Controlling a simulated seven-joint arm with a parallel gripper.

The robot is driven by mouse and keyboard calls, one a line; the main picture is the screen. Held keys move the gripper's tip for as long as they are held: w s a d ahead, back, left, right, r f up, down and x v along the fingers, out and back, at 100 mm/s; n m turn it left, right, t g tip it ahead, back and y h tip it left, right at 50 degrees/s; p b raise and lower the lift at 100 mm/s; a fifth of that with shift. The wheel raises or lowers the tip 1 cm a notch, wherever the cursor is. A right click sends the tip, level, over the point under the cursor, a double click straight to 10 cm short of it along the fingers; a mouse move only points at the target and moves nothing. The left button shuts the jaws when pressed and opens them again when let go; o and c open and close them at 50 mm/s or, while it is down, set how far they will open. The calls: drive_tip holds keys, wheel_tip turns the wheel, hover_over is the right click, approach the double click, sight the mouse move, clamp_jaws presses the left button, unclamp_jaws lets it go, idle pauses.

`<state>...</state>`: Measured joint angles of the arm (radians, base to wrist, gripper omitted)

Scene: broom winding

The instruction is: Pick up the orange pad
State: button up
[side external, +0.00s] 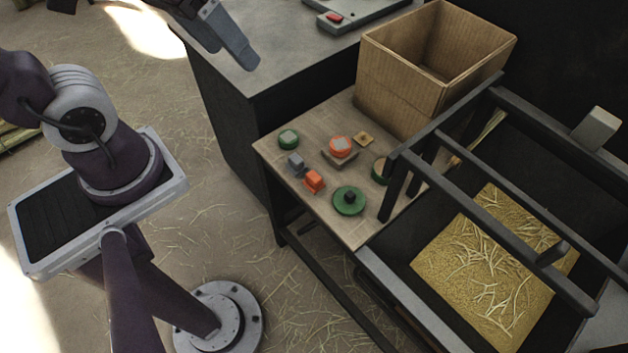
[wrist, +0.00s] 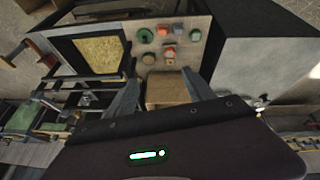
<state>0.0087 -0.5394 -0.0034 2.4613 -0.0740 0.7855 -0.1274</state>
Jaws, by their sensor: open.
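Two orange things sit on the small wooden table, and I cannot tell for sure which is the pad. One is a round orange piece with a pale top (side external: 340,146) on a flat brown base; it also shows in the wrist view (wrist: 169,51). The other is a small orange block (side external: 314,182), beside a grey block (side external: 296,163). My gripper is open and empty in the wrist view (wrist: 160,78), with the cardboard box below and between its fingers. In the side external view it hangs at the top left, above and apart from the table, partly cut off.
A green round piece (side external: 288,139), a green disc with a dark knob (side external: 349,200) and a small wooden square (side external: 363,138) lie around them. An open cardboard box (side external: 395,95) stands behind. A dark frame (side external: 480,215) rises at the right over a straw-filled tray. A grey-topped counter (side external: 270,60) adjoins.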

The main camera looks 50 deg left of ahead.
drive_tip(key=w+d+f+n+g+h, duration=0.1)
drive_tip(key=w+d+f+n+g, duration=0.1)
drive_tip(key=w+f+n, duration=0.55)
drive_tip(key=n+g+y, duration=0.2)
drive_tip(key=n+g, duration=0.1)
drive_tip(key=n, duration=0.6)
hover_over(314, 176)
drive_tip(key=f, duration=2.8)
drive_tip(key=shift+w+f, duration=0.3)
drive_tip(key=f, duration=0.6)
drive_tip(key=shift+s+f, duration=0.2)
drive_tip(key=shift+s, duration=0.15)
drive_tip(key=shift+c, duration=0.4)
